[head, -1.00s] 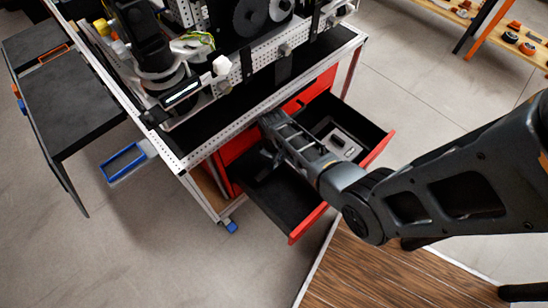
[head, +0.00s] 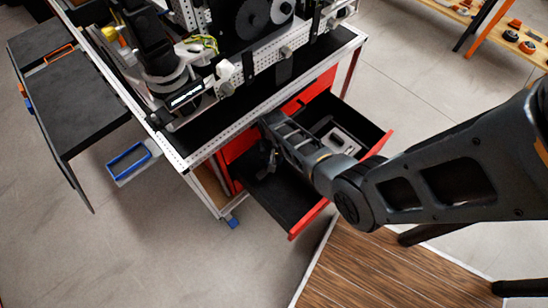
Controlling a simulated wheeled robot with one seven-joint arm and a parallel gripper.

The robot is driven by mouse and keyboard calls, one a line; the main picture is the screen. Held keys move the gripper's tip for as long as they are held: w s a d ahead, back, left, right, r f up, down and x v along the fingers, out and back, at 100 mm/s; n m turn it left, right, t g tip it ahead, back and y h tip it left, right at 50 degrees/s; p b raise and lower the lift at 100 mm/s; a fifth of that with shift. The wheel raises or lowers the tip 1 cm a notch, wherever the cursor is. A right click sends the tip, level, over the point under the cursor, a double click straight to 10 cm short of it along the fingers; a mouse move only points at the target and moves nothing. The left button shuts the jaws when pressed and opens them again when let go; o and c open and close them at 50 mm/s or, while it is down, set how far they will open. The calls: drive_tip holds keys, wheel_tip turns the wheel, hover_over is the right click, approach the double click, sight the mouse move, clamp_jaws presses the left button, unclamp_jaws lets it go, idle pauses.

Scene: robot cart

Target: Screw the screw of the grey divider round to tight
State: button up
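The open drawer with a red front (head: 308,220) and black inside sticks out of the red cabinet under the cart. My arm crosses over its middle. My gripper (head: 268,160) points down at the back of the drawer, close to the cabinet face. It is small and dark against the black drawer, so I cannot tell whether its fingers are open or shut, or whether they touch anything. I cannot make out the grey divider or its screw; my arm and gripper cover the middle of the drawer.
A light grey piece with a dark part on it (head: 341,138) lies in the drawer's right part. The left part looks empty. The cart's white perforated edge (head: 200,157) overhangs the cabinet. A brown wooden platform (head: 370,270) lies in front.

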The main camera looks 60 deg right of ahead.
drive_tip(key=m, duration=0.5)
drive_tip(key=shift+w+p, duration=0.1)
drive_tip(key=shift+p, duration=0.25)
drive_tip(key=shift+m, duration=0.4)
drive_tip(key=o, duration=1.1)
drive_tip(key=shift+c, duration=0.2)
drive_tip(key=shift+r+p, duration=1.4)
drive_tip(key=shift+r, duration=2.5)
